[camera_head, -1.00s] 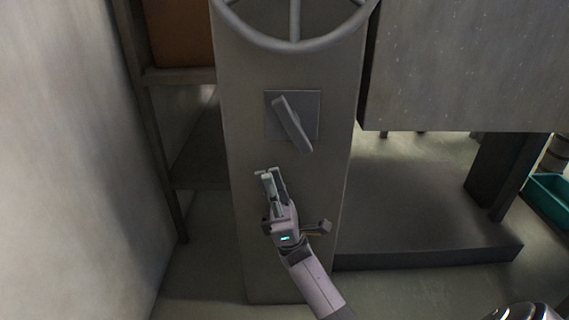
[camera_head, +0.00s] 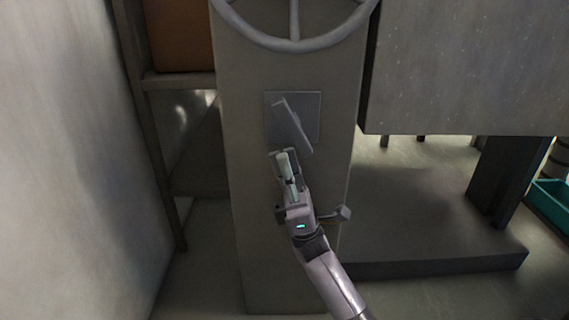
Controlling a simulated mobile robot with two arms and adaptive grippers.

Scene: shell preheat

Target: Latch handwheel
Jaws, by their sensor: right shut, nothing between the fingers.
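The grey handwheel (camera_head: 298,44) shows only its lower rim and a spoke at the top of the head view, on a grey pedestal (camera_head: 248,210). Below it a square plate (camera_head: 309,101) carries a tilted latch lever (camera_head: 291,124), its upper end leaning left and its lower end right. My right gripper (camera_head: 286,158) is just below the lever and plate, pointing up. It is shut and empty. Whether its fingertips touch the lever's lower end I cannot tell. My left gripper is not in view.
A shelf rack (camera_head: 160,130) with a brown box (camera_head: 180,35) stands left of the pedestal, beside a pale wall (camera_head: 70,160). A large grey panel (camera_head: 465,65) hangs at the right above a low dark platform (camera_head: 420,215). A teal bin (camera_head: 552,197) sits at the far right.

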